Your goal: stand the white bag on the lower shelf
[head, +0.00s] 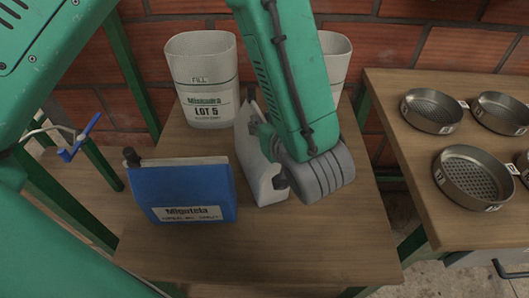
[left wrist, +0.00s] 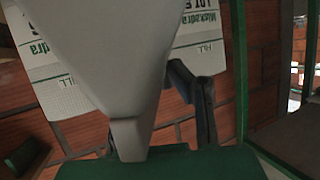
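The white bag (head: 268,187) is upright on the wooden table (head: 250,245), to the right of a blue bag (head: 190,190). My left gripper (head: 272,145) is at the white bag's right side, largely hidden by my grey wrist and green forearm. In the left wrist view, a large pale shape, which looks like the white bag (left wrist: 125,60), fills the middle. A dark finger of my left gripper (left wrist: 195,95) shows beside it; whether the fingers grip it is hidden. I cannot tell which surface is the lower shelf. My right gripper is out of view.
Behind stand a white bin marked LOT 5 (head: 203,80) and another pale bin (head: 336,62), partly hidden. A table at the right (head: 405,150) holds several round sieves (head: 432,110). A brick wall (head: 440,50) closes the back. The tabletop's front is clear.

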